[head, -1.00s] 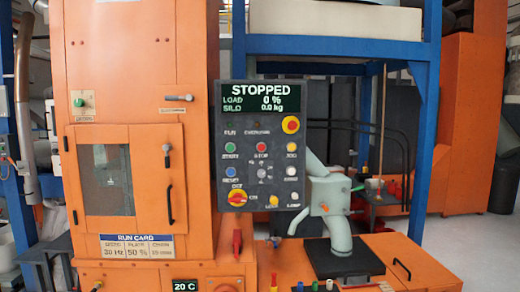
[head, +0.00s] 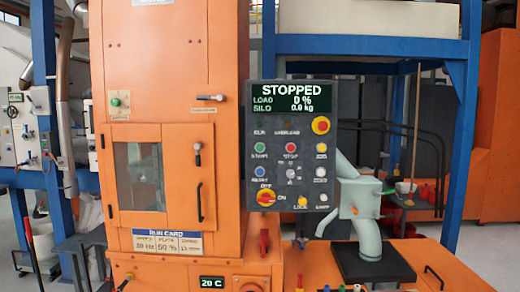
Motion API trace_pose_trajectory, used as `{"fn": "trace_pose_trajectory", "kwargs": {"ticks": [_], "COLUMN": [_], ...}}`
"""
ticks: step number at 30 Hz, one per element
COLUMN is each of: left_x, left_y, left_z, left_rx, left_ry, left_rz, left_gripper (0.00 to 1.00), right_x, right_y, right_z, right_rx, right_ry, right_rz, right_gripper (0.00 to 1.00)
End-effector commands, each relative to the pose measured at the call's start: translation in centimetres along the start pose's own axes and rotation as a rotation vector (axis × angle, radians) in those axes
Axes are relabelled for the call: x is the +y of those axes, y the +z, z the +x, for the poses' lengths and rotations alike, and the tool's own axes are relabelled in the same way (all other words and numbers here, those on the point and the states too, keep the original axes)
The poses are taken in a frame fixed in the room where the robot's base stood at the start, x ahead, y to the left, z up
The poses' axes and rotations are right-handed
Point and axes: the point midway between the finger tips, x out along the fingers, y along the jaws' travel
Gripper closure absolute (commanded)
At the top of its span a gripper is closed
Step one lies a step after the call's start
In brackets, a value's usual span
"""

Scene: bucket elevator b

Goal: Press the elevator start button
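The dark control panel (head: 290,160) stands upright right of the orange elevator housing (head: 170,60). Its screen (head: 292,98) reads STOPPED, LOAD 0 %, SILO 0.0 kg. The green start button (head: 260,147) is at the panel's left, with the red stop button (head: 291,147) to its right. A blue button (head: 260,172) sits below the green one. A red and yellow emergency button (head: 320,125) is at upper right, and a red and yellow rotary switch (head: 266,197) is at lower left. Neither gripper shows in the head view.
The orange base top (head: 300,270) juts out below the panel, with small coloured items along its front. A grey-green pipe fitting (head: 357,205) stands on a black plate right of the panel. A blue frame post (head: 466,130) stands farther right.

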Motion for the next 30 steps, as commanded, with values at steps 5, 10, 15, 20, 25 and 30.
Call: {"fn": "trace_pose_trajectory", "kwargs": {"ticks": [5,10,15,20,25,30], "left_x": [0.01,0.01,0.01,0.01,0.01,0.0], "left_y": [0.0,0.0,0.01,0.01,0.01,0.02], "left_z": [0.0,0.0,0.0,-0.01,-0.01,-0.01], "left_rx": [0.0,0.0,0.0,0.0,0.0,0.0], "left_ry": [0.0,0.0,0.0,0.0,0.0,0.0], "left_rz": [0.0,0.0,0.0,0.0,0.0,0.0], "left_gripper": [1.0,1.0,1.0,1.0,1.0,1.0], "right_x": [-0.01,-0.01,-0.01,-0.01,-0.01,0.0], "right_y": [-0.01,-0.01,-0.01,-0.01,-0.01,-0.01], "right_z": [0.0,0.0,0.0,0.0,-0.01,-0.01], "right_rx": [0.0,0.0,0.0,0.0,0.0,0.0], "right_ry": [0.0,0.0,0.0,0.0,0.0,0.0], "right_rz": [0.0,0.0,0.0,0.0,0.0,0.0], "right_gripper": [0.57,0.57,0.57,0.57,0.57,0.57]}}
